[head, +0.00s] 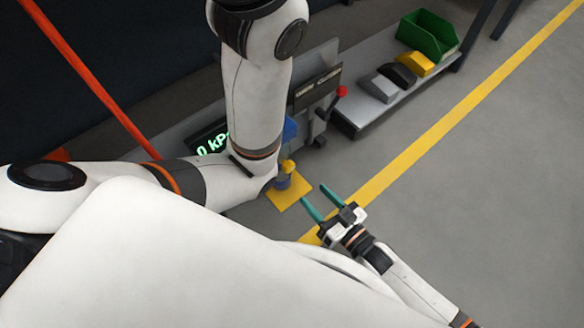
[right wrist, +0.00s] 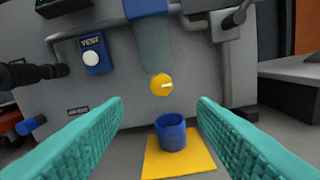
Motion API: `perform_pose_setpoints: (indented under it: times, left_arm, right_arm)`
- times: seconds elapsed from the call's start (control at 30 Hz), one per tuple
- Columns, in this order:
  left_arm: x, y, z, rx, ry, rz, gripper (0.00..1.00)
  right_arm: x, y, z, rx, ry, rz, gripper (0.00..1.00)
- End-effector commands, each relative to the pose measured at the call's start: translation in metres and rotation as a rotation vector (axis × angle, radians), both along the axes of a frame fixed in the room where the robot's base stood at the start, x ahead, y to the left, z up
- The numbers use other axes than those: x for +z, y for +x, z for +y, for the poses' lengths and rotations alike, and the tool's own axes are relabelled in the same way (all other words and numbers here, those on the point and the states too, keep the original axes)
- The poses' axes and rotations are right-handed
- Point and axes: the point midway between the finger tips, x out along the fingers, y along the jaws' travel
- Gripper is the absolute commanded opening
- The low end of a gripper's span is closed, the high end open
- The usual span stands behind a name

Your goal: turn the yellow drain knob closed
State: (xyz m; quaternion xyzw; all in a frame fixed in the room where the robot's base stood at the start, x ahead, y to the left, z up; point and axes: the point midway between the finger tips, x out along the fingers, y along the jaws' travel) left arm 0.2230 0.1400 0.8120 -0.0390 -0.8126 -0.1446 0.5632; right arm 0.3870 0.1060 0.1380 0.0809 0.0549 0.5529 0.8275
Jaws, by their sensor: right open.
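The yellow drain knob (right wrist: 161,85) is on the front of the grey machine, below a translucent tube, with a short pale horizontal mark on its face. It also shows small in the head view (head: 288,166), above a blue cup. My right gripper (head: 313,194) has two teal fingers, open and empty. In the right wrist view the knob lies beyond and between the fingertips (right wrist: 160,101), apart from both. The blue cup (right wrist: 172,133) stands below the knob on a yellow plate (right wrist: 190,163). My left arm crosses the head view, but its gripper is out of frame.
A blue TEST box (right wrist: 96,55) with a white button is left of the knob. A lever (right wrist: 237,17) is at upper right. A lit pressure display (head: 213,145) is partly behind my left arm. A bench (head: 385,95) holds a green bin (head: 428,35). Floor at right is clear.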

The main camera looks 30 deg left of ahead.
Motion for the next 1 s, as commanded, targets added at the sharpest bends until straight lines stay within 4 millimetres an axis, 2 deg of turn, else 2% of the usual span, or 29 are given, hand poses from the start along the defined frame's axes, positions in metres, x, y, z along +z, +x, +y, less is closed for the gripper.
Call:
perform_pose_setpoints:
  times: [0.03,0.1,0.4,0.6,0.87,1.0]
  left_arm:
    - [-0.013,0.0,0.0,0.0,0.0,0.0,0.52]
    - [-0.021,0.0,0.0,0.0,0.0,0.0,0.52]
    - [-0.048,0.0,0.0,0.0,0.0,0.0,0.52]
    - [-0.052,0.0,0.0,0.0,0.001,-0.001,0.52]
    - [-0.052,0.0,0.0,0.0,0.001,-0.001,0.52]
    - [-0.052,0.0,0.0,0.0,0.001,-0.001,0.52]
  right_arm:
    - [-0.005,0.004,0.012,0.002,0.006,-0.002,0.52]
    - [-0.005,0.01,0.026,0.002,0.006,-0.003,0.52]
    - [-0.003,0.03,0.071,0.0,0.003,-0.002,0.52]
    - [-0.001,0.034,0.082,0.0,0.002,-0.001,0.52]
    - [0.0,0.034,0.082,0.0,0.001,0.0,0.52]
    - [0.0,0.034,0.082,0.0,0.001,0.0,0.29]
